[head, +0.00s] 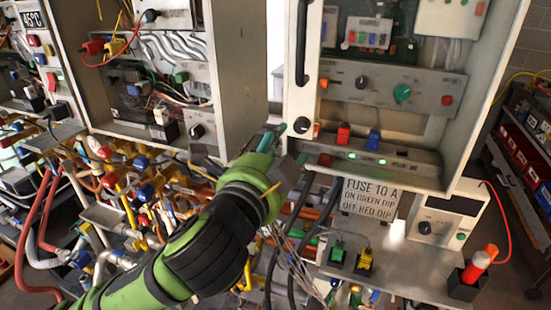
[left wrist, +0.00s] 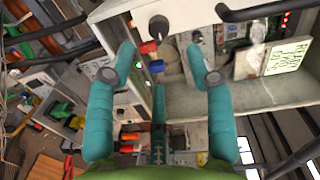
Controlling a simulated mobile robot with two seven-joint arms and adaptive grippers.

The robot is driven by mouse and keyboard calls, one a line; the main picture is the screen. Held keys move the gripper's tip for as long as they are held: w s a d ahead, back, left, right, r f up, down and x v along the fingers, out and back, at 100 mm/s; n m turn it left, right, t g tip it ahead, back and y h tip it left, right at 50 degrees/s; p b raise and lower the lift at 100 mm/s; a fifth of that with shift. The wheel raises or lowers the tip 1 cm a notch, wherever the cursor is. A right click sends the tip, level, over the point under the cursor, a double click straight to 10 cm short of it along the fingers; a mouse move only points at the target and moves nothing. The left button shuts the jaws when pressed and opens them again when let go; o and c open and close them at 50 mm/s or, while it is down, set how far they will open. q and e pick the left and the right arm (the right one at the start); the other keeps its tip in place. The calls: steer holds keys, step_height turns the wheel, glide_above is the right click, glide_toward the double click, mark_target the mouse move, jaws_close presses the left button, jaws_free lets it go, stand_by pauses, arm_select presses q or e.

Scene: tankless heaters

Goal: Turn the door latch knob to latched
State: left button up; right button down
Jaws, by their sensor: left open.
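A black knob (head: 302,125) sits on the pale left edge of the right-hand cabinet in the head view. It looks like the door latch knob; its pointer setting is too small to tell. A black knob (left wrist: 158,27), apparently the same one, shows in the left wrist view just beyond and between my fingertips. My left gripper (head: 272,137) is in front of the cabinet's lower left edge, just left of the knob. My right gripper is not in view.
The right cabinet's panel has a black knob (head: 361,83), a green knob (head: 402,93), and red (head: 344,134) and blue (head: 374,137) parts below. A fuse sign (head: 370,205) hangs underneath. Dense pipes and valves (head: 110,180) crowd the left. A black handle (head: 301,45) stands above the knob.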

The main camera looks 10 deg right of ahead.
arm_select(q)
steer(key=shift+v, duration=1.5)
